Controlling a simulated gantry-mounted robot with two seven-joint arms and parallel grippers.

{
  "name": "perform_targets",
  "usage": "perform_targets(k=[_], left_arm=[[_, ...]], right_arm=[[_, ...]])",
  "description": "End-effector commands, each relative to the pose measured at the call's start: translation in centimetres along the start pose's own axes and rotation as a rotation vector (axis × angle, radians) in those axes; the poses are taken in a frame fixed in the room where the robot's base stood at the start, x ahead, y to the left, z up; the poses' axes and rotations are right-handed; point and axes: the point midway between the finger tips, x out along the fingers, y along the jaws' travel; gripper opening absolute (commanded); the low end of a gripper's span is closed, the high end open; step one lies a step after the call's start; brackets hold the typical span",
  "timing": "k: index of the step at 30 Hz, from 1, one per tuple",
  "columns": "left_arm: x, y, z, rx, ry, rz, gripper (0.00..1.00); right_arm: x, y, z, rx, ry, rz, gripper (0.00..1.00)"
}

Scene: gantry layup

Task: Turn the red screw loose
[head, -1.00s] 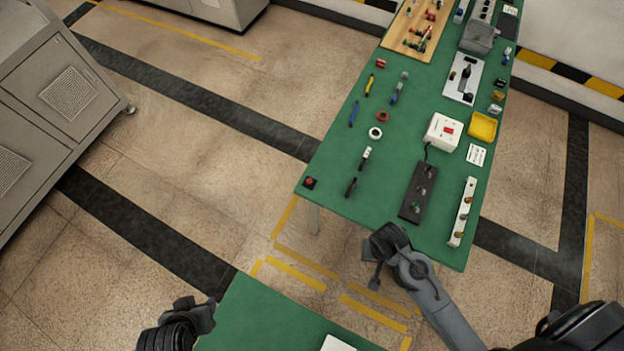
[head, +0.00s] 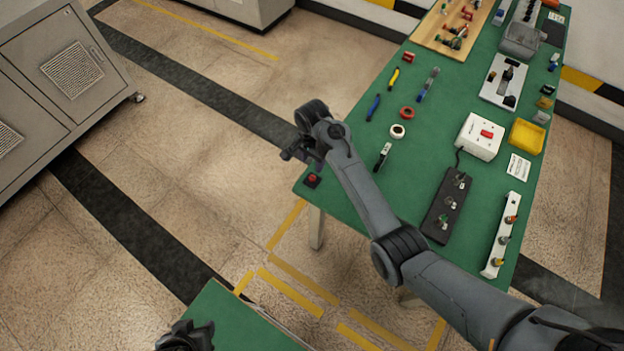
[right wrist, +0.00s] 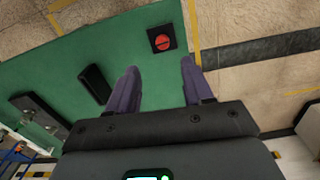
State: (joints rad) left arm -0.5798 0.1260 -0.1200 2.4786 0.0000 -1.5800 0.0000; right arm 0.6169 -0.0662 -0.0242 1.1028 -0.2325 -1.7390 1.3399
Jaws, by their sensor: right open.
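The red screw (head: 313,178) sits on a small black block at the near left corner of the green table. In the right wrist view it is a red slotted disc (right wrist: 163,43) on its black square block (right wrist: 152,33). My right gripper (head: 297,156) is above that corner, close to the block. Its two purple fingers (right wrist: 159,80) are open and empty, and the screw shows beyond their tips, apart from them. My left gripper (head: 186,338) is at the bottom edge of the head view, dark and partly cut off, so its jaws cannot be read.
The green table (head: 350,215) holds a black strip with knobs (head: 446,210), a white box with a red switch (head: 480,136), a yellow tray (head: 526,136) and tape rings. A black object (right wrist: 95,83) lies left of the fingers. A second green surface (head: 225,320) is nearer.

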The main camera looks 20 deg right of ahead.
Motion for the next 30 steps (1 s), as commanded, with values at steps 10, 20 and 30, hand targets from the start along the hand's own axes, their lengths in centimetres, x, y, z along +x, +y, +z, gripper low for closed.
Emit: perform_targets(k=[10, 20, 30], left_arm=[[0.7, 0.0, 0.2, 0.001, 0.003, -0.001, 0.43], [1.8, 0.3, 0.5, -0.010, 0.005, 0.008, 0.43], [2.1, 0.3, 0.6, -0.010, 0.004, 0.008, 0.43]], right_arm=[[3.4, -0.4, -0.3, 0.000, 0.007, -0.009, 0.51], [8.4, -0.5, -0.4, 0.001, 0.008, -0.009, 0.51], [10.1, -0.5, -0.4, 0.000, 0.008, -0.011, 0.51]])
